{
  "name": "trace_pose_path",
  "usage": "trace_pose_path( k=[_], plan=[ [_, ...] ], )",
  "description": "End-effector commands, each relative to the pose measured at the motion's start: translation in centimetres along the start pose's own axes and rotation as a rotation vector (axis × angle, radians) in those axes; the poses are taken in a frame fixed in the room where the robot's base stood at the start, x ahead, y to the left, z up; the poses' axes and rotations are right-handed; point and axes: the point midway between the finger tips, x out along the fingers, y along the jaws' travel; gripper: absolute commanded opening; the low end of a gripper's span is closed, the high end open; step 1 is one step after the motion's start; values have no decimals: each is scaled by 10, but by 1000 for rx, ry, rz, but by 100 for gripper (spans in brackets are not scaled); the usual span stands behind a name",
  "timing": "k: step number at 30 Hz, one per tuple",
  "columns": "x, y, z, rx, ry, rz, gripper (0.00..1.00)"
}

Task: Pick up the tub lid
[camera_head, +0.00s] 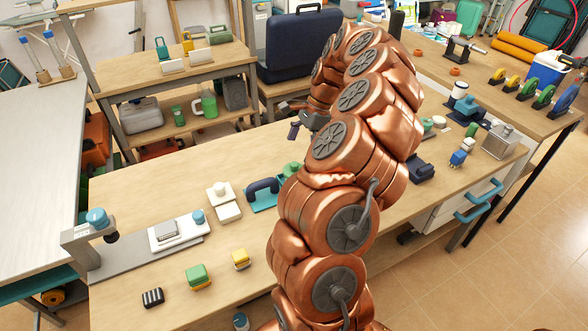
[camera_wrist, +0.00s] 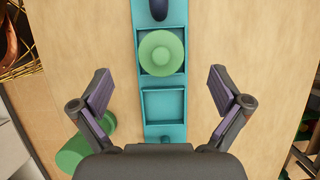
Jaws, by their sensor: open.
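A round green piece with a raised centre, which looks like the tub lid (camera_wrist: 161,52), sits in one compartment of a teal tray (camera_wrist: 162,137) in the wrist view. The tray's nearer square compartment is empty. A green cylinder (camera_wrist: 88,146), possibly the tub, stands left of the tray, partly hidden by my gripper. My gripper (camera_wrist: 160,91) is open and empty above the tray, its fingers spread to either side, with the lid ahead of it. In the head view my gripper (camera_head: 295,118) shows small beside my arm, which hides part of the tray (camera_head: 262,208).
The tray has a dark arched handle (camera_head: 263,186). A dark blue case (camera_head: 300,45) stands behind.

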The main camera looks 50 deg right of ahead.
Motion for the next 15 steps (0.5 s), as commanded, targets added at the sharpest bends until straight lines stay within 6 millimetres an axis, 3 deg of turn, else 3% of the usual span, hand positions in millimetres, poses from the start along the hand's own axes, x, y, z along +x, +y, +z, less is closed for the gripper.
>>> trace_pose_path(
  k=[8, 15],
  plan=[
    [16, 0, -1, -2, -3, 1, 99],
    [47, 0, -5, -4, -4, 4, 99]
  ],
)
